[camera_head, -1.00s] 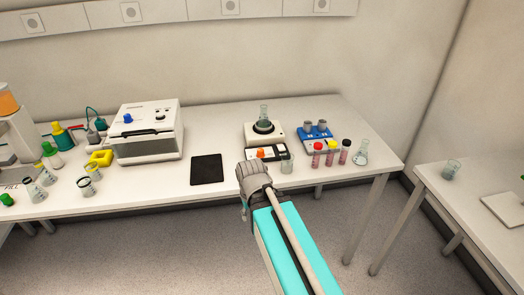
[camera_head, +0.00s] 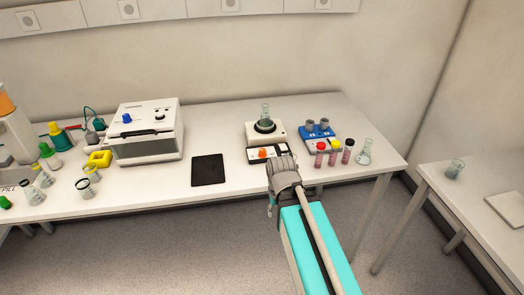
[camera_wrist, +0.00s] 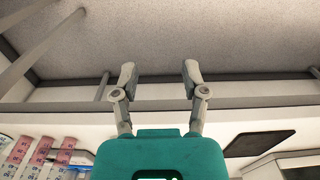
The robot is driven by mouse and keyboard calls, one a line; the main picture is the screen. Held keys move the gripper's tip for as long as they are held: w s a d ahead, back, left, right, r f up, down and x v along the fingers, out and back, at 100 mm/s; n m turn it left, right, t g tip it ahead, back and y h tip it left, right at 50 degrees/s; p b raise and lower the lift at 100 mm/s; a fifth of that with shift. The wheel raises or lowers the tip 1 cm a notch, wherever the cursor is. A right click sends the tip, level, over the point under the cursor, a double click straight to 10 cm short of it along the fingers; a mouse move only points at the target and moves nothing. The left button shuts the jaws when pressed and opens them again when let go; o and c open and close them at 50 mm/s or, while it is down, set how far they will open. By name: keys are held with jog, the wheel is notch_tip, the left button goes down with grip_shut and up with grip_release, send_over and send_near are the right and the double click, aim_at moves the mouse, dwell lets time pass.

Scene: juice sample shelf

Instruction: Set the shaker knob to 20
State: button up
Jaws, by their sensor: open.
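A white device (camera_head: 279,134) with a flask (camera_head: 265,114) on its round top stands toward the back of the bench; an orange knob (camera_head: 262,153) is on its front panel. To its right is a blue device (camera_head: 318,131) with grey cups and a red knob (camera_head: 321,146). No label shows which one is the shaker, and no dial numbers are readable. My gripper (camera_head: 282,165) is at the bench's front edge, just right of and nearer than the orange knob. In the wrist view my gripper (camera_wrist: 159,73) has its fingers apart, with nothing between them; neither knob shows there.
Several capped tubes (camera_head: 332,155) and a conical flask (camera_head: 364,152) stand right of my gripper. A second table (camera_head: 470,192) is at the right, across a gap.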

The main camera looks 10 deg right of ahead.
jog(key=shift+o, duration=1.3)
jog(key=shift+w+r, duration=0.1)
jog(key=shift+w, duration=0.05)
notch_tip(320, 180, up, 16)
jog(key=f+n+p, duration=0.1)
jog(key=n+p, duration=1.2)
jog(key=p, duration=0.3)
send_over(262, 149)
jog(key=shift+r, duration=0.2)
jog(key=shift+f+b, duration=0.15)
jog(key=shift+b, duration=0.15)
notch_tip(262, 149, down, 14)
jog(key=b, duration=1.3)
jog(key=shift+r+b, duration=0.25)
jog(key=shift+b, duration=0.05)
grip_shut()
